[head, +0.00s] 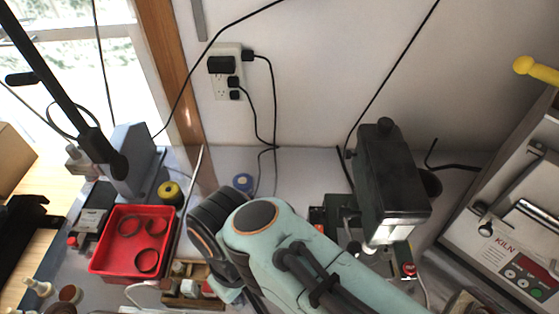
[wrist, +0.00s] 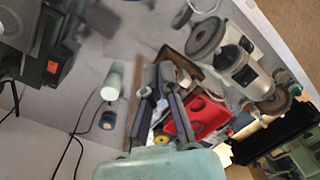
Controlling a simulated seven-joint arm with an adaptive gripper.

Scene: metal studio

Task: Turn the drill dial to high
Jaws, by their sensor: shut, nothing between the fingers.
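A black machine with a boxy head (head: 390,185), which looks like the drill, stands right of centre in the head view, with a lit pale panel low on its front. I cannot make out its dial or the dial's setting. A dark machine part with a red switch (wrist: 52,66) shows at the left of the wrist view; I cannot tell if it is the same machine. My gripper (wrist: 166,72) is shut and empty above the bench in the wrist view, apart from that dark part. In the head view my arm hides the fingers.
A red tray (head: 104,264) with several dark rings sits at left, beside a wooden box (head: 185,300) of small parts. A kiln (head: 510,235) stands at right. Black cables hang behind the bench.

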